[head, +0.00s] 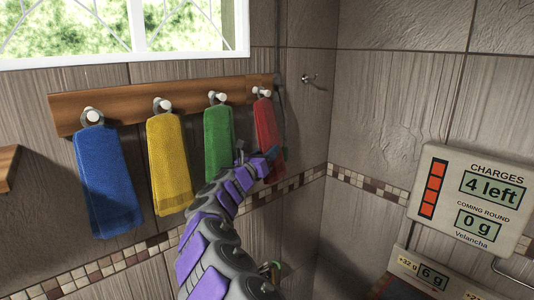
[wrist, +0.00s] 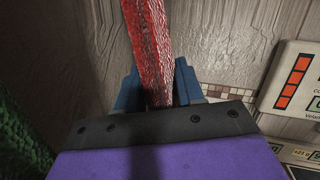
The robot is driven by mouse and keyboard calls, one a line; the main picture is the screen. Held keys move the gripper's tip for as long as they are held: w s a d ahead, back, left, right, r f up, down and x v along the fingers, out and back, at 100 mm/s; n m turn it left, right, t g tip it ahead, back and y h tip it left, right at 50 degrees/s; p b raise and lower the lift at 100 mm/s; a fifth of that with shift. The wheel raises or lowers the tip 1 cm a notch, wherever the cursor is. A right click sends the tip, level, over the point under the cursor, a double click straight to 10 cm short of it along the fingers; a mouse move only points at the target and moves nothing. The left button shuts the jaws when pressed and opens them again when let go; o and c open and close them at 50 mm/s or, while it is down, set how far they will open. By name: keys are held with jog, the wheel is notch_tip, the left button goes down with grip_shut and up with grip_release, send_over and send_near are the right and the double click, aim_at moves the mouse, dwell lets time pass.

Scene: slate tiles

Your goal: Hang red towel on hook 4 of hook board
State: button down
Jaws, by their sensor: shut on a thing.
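The red towel (head: 266,117) hangs at the rightmost peg, hook 4 (head: 262,92), of the wooden hook board (head: 137,102) in the head view. The top of the towel is at the peg. My gripper (head: 271,155) is at the towel's lower part, its blue fingers on either side of it. In the wrist view the red towel (wrist: 145,45) runs down between the two blue fingers (wrist: 158,90), which are shut on it. The towel's lower end is partly hidden by my gripper.
Blue (head: 107,180), yellow (head: 168,160) and green (head: 218,143) towels hang from the other three pegs. A small wall hook (head: 310,79) is right of the board. A charges display panel (head: 470,200) is at the right. A window is above the board.

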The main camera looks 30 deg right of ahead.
jog(key=c, duration=0.6)
grip_release()
jog(key=shift+a, duration=0.1)
jog(key=b+v, duration=0.1)
jog(key=v, duration=1.6)
jog(key=shift+a, duration=0.15)
jog(key=shift+s+f, duration=0.1)
